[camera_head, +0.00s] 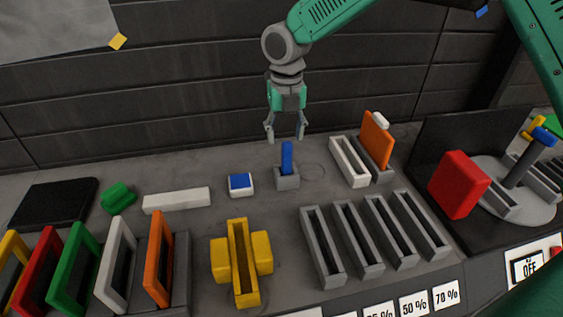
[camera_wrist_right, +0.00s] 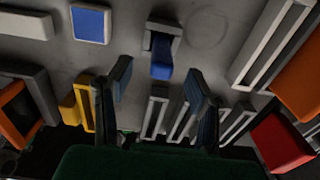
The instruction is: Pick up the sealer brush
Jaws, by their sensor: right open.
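A blue handle (camera_head: 287,156), which looks like the sealer brush, stands upright in a small grey holder (camera_head: 287,182) in the middle of the table. My right gripper (camera_head: 285,138) points down just above the handle, its two fingers open and apart on either side. In the right wrist view the blue handle (camera_wrist_right: 161,62) sits between and beyond the open fingers of the gripper (camera_wrist_right: 160,82), with nothing held. The brush's lower end is hidden in the holder. My left gripper is not in view.
A white block with a blue top (camera_head: 241,183) stands left of the holder. A white slotted rack (camera_head: 349,163) and an orange panel (camera_head: 377,140) stand right. Grey slotted racks (camera_head: 323,247) and a yellow holder (camera_head: 220,257) are in front. A dark wall rises behind.

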